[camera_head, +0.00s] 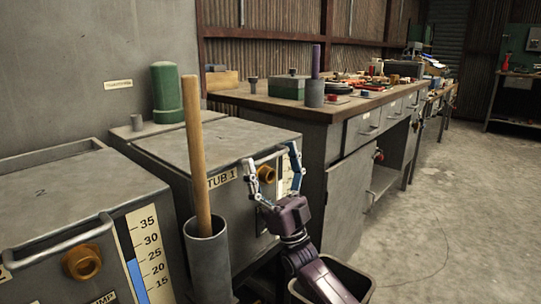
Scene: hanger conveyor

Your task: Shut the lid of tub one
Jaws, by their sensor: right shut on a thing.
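Tub one (222,215) is a grey metal tub labelled "TUB 1", left of the workbench. Its grey lid (205,142) lies flat or nearly flat across the top; I cannot make out any gap under its edge. My right gripper (272,163) is at the front edge of the lid, its fingers on either side of the lid's bar handle (268,157). It is shut on the handle, though the contact is small in view. A brass knob (266,174) shows on the front just below, between the fingers. My left gripper is out of view.
Tub two (60,205) stands at the near left. A grey tube holder (208,262) with a wooden rod (194,150) stands in front of tub one. A green cylinder (166,92) is behind the lid. A bin (350,283) sits below my right arm. Floor at right is clear.

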